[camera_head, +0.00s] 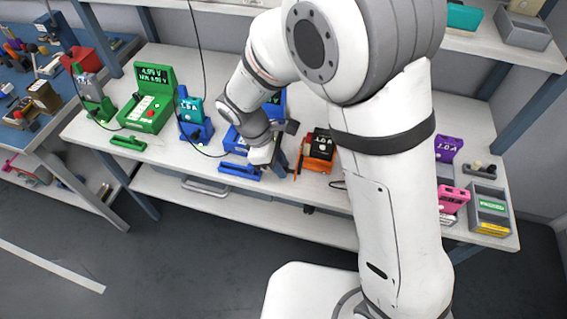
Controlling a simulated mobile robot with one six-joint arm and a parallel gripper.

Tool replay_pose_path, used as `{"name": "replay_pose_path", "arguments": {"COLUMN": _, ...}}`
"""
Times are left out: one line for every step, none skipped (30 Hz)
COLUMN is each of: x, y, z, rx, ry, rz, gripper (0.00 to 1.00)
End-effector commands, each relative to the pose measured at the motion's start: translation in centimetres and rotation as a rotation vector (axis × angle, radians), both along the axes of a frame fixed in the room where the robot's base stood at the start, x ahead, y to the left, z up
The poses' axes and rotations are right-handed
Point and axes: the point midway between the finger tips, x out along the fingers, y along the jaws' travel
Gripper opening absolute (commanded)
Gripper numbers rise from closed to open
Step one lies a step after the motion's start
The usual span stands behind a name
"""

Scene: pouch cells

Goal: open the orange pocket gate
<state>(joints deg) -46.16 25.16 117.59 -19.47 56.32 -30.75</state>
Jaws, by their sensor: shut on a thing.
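The orange pocket (319,164) stands on the white bench, right of my gripper, with a dark pouch cell (321,143) upright in it. A thin orange upright piece, which looks like the orange pocket gate (299,158), shows at the left side of the pocket. My gripper (291,160) is at this piece, fingers pointing right and toward the bench front. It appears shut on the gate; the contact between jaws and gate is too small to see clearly. My arm hides part of the bench right of the orange pocket.
A blue device (235,142) with a blue bar (239,171) before it stands left of my gripper. Further left are a teal cell (191,108), a green meter (149,108) and a green bar (128,142). A grey tray (490,207) and pink cell (452,199) stand at right.

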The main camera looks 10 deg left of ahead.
Motion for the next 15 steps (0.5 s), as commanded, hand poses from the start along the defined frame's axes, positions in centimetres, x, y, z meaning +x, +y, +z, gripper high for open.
{"name": "replay_pose_path", "arguments": {"x": 0.14, "y": 0.21, "z": 0.1, "rx": -0.003, "ry": 0.001, "rz": -0.021, "gripper": 0.0}}
{"name": "replay_pose_path", "arguments": {"x": 0.16, "y": 0.27, "z": 0.08, "rx": -0.004, "ry": 0.001, "rz": -0.029, "gripper": 0.0}}
{"name": "replay_pose_path", "arguments": {"x": 0.17, "y": 0.32, "z": 0.05, "rx": -0.005, "ry": 0.0, "rz": -0.035, "gripper": 0.0}}
{"name": "replay_pose_path", "arguments": {"x": 0.17, "y": 0.32, "z": 0.03, "rx": -0.005, "ry": 0.0, "rz": -0.037, "gripper": 0.0}}
{"name": "replay_pose_path", "arguments": {"x": 0.17, "y": 0.33, "z": 0.02, "rx": -0.005, "ry": 0.0, "rz": -0.037, "gripper": 0.0}}
{"name": "replay_pose_path", "arguments": {"x": 0.17, "y": 0.32, "z": 0.01, "rx": -0.005, "ry": 0.0, "rz": -0.036, "gripper": 0.0}}
{"name": "replay_pose_path", "arguments": {"x": 0.16, "y": 0.32, "z": 0.01, "rx": -0.005, "ry": 0.0, "rz": -0.036, "gripper": 0.0}}
{"name": "replay_pose_path", "arguments": {"x": 0.16, "y": 0.32, "z": 0.01, "rx": -0.004, "ry": 0.0, "rz": -0.036, "gripper": 0.0}}
{"name": "replay_pose_path", "arguments": {"x": 0.16, "y": 0.32, "z": 0.01, "rx": -0.004, "ry": 0.0, "rz": -0.036, "gripper": 0.0}}
{"name": "replay_pose_path", "arguments": {"x": 0.16, "y": 0.32, "z": 0.01, "rx": -0.004, "ry": 0.0, "rz": -0.036, "gripper": 0.0}}
{"name": "replay_pose_path", "arguments": {"x": 0.16, "y": 0.32, "z": 0.01, "rx": -0.004, "ry": 0.0, "rz": -0.036, "gripper": 0.22}}
{"name": "replay_pose_path", "arguments": {"x": 0.16, "y": 0.32, "z": 0.01, "rx": -0.004, "ry": 0.0, "rz": -0.036, "gripper": 0.26}}
{"name": "replay_pose_path", "arguments": {"x": 0.16, "y": 0.32, "z": 0.01, "rx": -0.004, "ry": 0.0, "rz": -0.036, "gripper": 0.28}}
{"name": "replay_pose_path", "arguments": {"x": 0.16, "y": 0.32, "z": 0.01, "rx": -0.004, "ry": 0.0, "rz": -0.035, "gripper": 0.3}}
{"name": "replay_pose_path", "arguments": {"x": 0.16, "y": 0.32, "z": 0.01, "rx": -0.005, "ry": 0.0, "rz": -0.035, "gripper": 0.34}}
